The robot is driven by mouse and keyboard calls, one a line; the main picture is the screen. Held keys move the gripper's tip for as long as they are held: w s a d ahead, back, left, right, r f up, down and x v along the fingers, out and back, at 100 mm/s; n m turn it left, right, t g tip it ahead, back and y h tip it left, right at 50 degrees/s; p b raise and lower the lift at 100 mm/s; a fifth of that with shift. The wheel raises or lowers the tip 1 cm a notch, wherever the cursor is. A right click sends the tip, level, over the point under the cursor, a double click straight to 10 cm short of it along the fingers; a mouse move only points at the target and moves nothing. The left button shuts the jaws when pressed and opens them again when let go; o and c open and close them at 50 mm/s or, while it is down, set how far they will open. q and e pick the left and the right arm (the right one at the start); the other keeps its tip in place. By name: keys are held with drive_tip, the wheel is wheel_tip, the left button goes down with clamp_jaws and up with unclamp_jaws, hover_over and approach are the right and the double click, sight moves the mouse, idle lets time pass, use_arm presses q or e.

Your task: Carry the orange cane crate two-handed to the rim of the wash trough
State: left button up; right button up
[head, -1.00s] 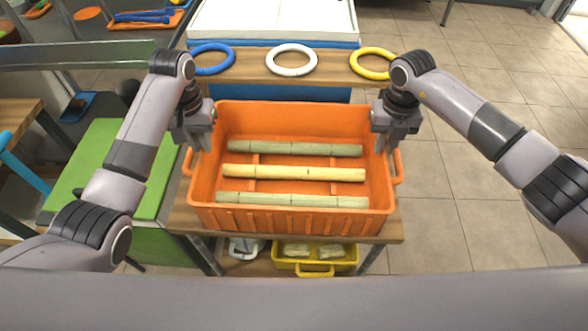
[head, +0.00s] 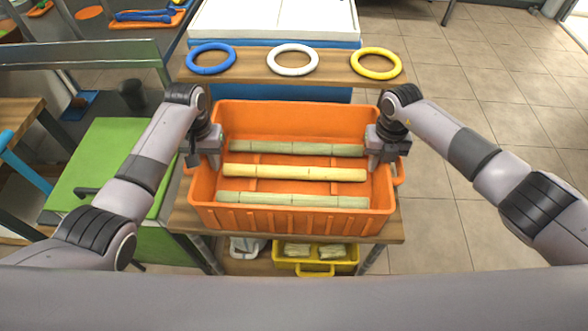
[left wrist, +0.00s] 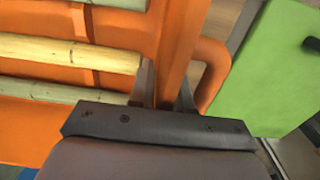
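The orange cane crate (head: 290,219) stands on a wooden table in the head view, with three cane pieces (head: 295,172) lying across inside it. My left gripper (head: 204,161) is at its left side wall and my right gripper (head: 388,160) at its right side wall. In the left wrist view, the left fingers (left wrist: 166,92) are apart, one on each side of the crate's wall (left wrist: 178,45), beside its handle loop (left wrist: 214,70). The right gripper's inner finger shows inside the crate, apart from the wall; its outer finger is hidden. I cannot tell which thing is the wash trough.
Blue (head: 211,58), white (head: 293,59) and yellow (head: 376,63) rings lie on a wooden shelf behind the crate. A white-topped unit (head: 275,20) stands beyond. A green cabinet (head: 110,160) is at left. A yellow bin (head: 315,266) sits below the table. Tiled floor is clear at right.

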use_arm(q)
drive_tip(key=shift+c, duration=0.3)
use_arm(e)
drive_tip(key=shift+c, duration=0.3)
use_arm(q)
clamp_jaws()
use_arm(e)
clamp_jaws()
use_arm(q)
drive_tip(key=shift+w+r, duration=0.1)
drive_tip(key=shift+r, duration=0.05)
use_arm(e)
drive_tip(key=shift+w+r, duration=0.1)
drive_tip(key=shift+r, duration=0.1)
use_arm(q)
drive_tip(key=shift+r, duration=0.1)
use_arm(e)
drive_tip(key=shift+r, duration=0.1)
